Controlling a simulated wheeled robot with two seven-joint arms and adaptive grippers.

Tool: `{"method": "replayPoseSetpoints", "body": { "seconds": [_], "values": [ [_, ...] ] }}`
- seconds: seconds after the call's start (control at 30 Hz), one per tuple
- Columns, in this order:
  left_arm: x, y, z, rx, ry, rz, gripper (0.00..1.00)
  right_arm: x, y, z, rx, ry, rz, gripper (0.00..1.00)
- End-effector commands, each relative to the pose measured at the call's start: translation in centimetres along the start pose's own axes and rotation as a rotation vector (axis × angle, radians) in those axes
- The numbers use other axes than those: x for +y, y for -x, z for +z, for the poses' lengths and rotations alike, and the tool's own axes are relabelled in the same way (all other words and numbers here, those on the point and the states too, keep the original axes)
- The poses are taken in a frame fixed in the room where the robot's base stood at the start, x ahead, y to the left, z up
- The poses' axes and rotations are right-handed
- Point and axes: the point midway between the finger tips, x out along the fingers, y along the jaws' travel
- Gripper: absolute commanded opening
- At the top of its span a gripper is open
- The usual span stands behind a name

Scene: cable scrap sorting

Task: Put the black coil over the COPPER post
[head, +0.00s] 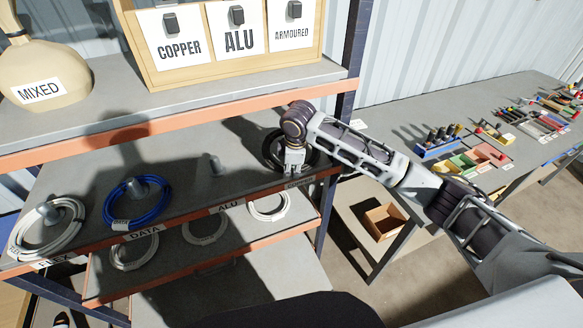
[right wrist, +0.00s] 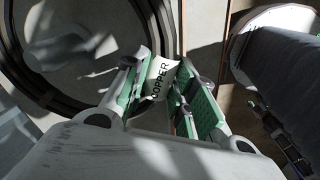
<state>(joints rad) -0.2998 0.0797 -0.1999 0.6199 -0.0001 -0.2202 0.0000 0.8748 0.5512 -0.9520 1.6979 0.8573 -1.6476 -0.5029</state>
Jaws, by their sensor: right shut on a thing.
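The black coil (head: 269,152) is at the right end of the middle shelf, over the place labelled COPPER. My right gripper (head: 294,168) is at its front edge, shut on the coil's white tag. In the right wrist view the fingers (right wrist: 163,100) close around this tag (right wrist: 160,78), which reads COPPER, and the black coil (right wrist: 88,108) curves past beside them. A grey round form, apparently the copper post (right wrist: 62,48), shows inside the ring. In the head view my arm and gripper hide that post. I cannot tell whether the coil rests on the shelf. My left gripper is out of view.
The ALU post (head: 214,165) stands bare. A blue coil (head: 112,207) is around the DATA post and a white coil (head: 22,240) around the FLEX post. More white coils (head: 268,207) lie on the lower shelf. A MIXED sack (head: 45,75) stands above.

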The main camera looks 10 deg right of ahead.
Motion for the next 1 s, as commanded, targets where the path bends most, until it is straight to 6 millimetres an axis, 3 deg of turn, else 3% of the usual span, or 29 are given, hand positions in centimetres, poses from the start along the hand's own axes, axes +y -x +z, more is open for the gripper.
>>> {"method": "replayPoseSetpoints", "body": {
  "seconds": [0.97,1.0],
  "values": [
    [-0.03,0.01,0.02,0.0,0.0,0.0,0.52,-0.12,-0.83,0.02,0.002,0.0,0.002,0.0],
    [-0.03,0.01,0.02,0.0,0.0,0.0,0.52,-0.12,-0.82,0.02,0.002,0.0,0.002,0.28]
  ]
}}
